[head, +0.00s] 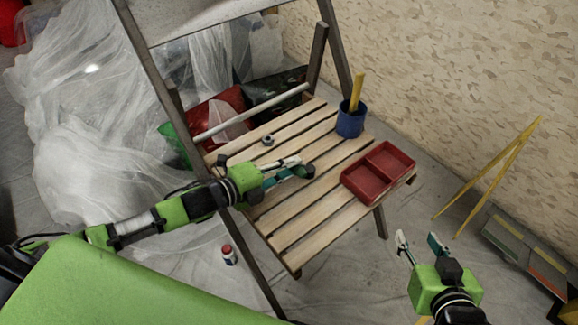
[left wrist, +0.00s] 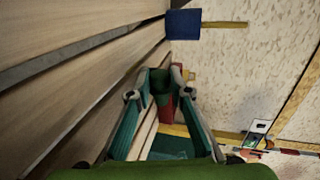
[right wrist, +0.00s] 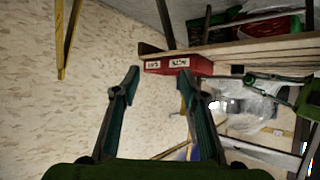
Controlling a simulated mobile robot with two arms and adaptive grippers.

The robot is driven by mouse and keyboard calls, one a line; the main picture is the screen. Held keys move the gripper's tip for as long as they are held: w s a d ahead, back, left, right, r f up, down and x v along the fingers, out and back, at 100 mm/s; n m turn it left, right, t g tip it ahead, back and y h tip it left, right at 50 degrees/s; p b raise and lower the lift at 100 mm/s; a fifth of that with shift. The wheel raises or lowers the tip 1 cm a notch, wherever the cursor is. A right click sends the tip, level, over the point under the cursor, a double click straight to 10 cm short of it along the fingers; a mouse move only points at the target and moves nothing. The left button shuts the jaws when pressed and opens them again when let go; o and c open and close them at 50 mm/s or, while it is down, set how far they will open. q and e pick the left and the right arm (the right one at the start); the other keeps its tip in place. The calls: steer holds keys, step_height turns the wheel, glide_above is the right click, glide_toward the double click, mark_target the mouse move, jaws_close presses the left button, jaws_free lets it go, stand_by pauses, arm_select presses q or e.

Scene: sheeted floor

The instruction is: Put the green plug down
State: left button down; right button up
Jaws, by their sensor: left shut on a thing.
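My left gripper (head: 296,170) is over the slatted wooden table top (head: 309,232). It is shut on the green plug, a small dark green piece (left wrist: 160,82) between its fingertips in the left wrist view. I cannot tell whether the plug touches the slats. A red tray (head: 378,172) with two compartments lies to the right of the gripper; its labelled front shows in the right wrist view (right wrist: 178,66). My right gripper (head: 419,242) is open and empty, off the table at the lower right.
A blue cup (head: 351,122) with a yellow stick stands at the table's back right. A small dark nut (head: 268,140) lies on the slats. A small can (head: 229,255) stands on the floor. Wooden frame legs (head: 160,70) rise at the left.

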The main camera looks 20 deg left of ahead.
arm_select(q)
steer(key=shift+f, duration=0.35)
steer(key=c, duration=1.8)
jaws_free()
steer(key=shift+c, duration=0.2)
arm_select(e)
steer(key=shift+w+a+r+t, duration=0.3)
steer(key=shift+w+r+t, duration=0.15)
steer(key=shift+r, duration=0.1)
arm_select(q)
steer(key=shift+r, duration=0.1)
